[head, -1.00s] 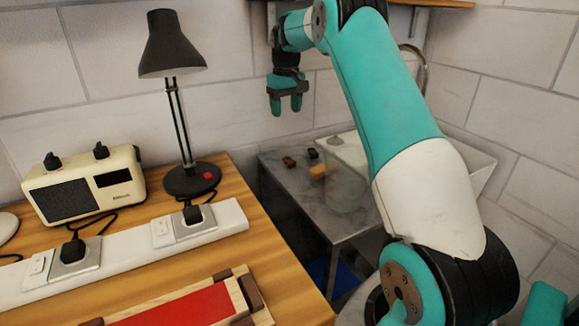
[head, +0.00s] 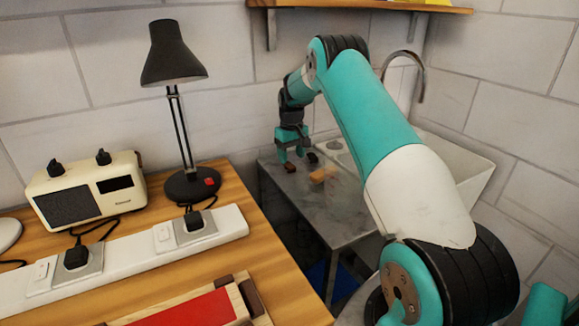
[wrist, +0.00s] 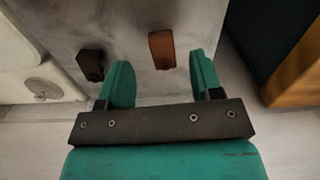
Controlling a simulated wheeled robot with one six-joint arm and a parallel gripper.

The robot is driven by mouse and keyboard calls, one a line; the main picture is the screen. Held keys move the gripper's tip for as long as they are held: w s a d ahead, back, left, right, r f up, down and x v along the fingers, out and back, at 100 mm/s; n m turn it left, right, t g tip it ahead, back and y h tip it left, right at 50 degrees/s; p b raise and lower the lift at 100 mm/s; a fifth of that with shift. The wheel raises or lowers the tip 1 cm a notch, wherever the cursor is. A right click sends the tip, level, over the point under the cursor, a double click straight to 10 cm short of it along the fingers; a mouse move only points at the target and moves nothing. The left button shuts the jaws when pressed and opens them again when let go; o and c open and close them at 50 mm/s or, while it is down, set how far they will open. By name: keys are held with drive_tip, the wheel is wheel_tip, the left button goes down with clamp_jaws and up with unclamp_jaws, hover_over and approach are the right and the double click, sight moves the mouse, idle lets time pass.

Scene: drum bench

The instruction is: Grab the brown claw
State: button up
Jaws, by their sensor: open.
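My gripper (head: 292,156) is open and empty, low over the grey metal side table (head: 345,219). In the wrist view my gripper (wrist: 160,75) points down with its teal fingers apart. A darker brown piece (wrist: 90,64) lies outside the left finger in the wrist view. I cannot tell for sure which one is the brown claw.
A tan block (head: 321,175) lies on the side table, and a white sink (head: 470,165) stands to its right. The wooden bench (head: 275,270) at left holds a black lamp (head: 175,60), a cream radio (head: 85,192), a power strip (head: 130,260) and a red-centred wooden frame (head: 195,312).

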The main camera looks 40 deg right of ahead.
sight(291, 166)
drive_tip(key=shift+a+f+p, duration=0.1)
drive_tip(key=shift+f+p, duration=0.25)
drive_tip(key=shift+f, duration=1.6)
drive_tip(key=c, duration=1)
drive_tip(key=shift+r, duration=0.15)
